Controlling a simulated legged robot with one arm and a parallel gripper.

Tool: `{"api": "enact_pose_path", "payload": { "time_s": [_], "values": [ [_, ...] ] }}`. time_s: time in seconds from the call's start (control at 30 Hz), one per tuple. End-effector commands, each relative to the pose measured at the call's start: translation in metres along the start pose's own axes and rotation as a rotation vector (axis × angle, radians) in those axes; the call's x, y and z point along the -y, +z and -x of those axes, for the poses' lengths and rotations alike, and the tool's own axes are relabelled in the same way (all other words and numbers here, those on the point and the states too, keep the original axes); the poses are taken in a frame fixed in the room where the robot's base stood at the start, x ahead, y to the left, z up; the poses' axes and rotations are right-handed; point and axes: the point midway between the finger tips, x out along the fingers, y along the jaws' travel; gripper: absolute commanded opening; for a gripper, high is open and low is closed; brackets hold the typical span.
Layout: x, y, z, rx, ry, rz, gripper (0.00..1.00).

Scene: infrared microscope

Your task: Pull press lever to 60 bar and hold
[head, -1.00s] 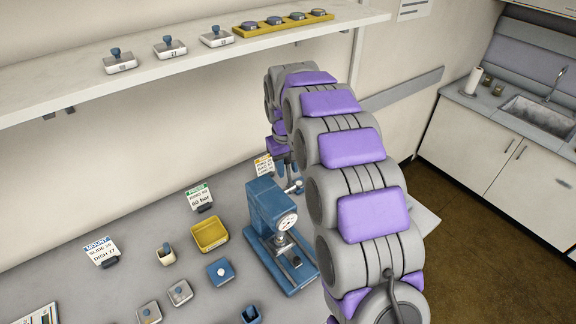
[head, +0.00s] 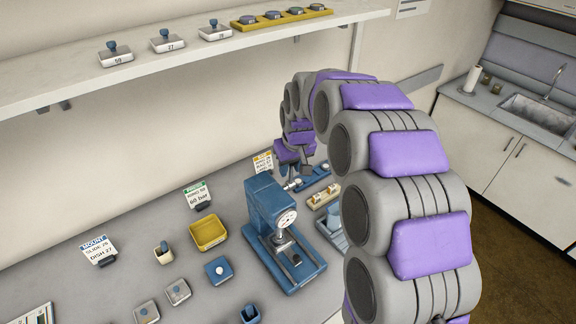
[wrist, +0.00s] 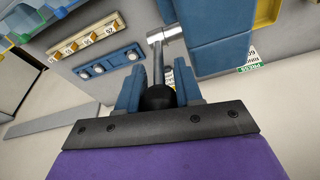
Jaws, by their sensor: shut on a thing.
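The blue press (head: 265,205) stands on the bench in the head view, with a round white dial (head: 287,219) on its front. The needle's reading is too small to tell. In the wrist view, the press lever (wrist: 158,58) is a metal rod from a silver hub beside the blue press body (wrist: 216,35), ending in a black ball knob (wrist: 157,98). My gripper (wrist: 158,88) is shut on the knob, one blue finger on each side. In the head view my gripper (head: 303,170) is at the far right side of the press, partly hidden by my arm.
Blocks and small holders lie left of the press. A wooden rack (head: 323,197) and a blue strip (head: 314,176) lie to its right. A shelf (head: 190,58) overhangs the bench.

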Motion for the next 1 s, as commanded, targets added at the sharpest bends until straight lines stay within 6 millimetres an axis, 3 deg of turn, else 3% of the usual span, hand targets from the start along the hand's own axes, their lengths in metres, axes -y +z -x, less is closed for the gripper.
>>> {"api": "enact_pose_path", "payload": {
  "time_s": [0.6, 1.0],
  "values": [
    [-0.006, 0.037, -0.006, -0.418, -0.087, -0.020, 0.00],
    [-0.009, 0.045, -0.007, -0.560, -0.112, -0.023, 0.00]
  ]
}}
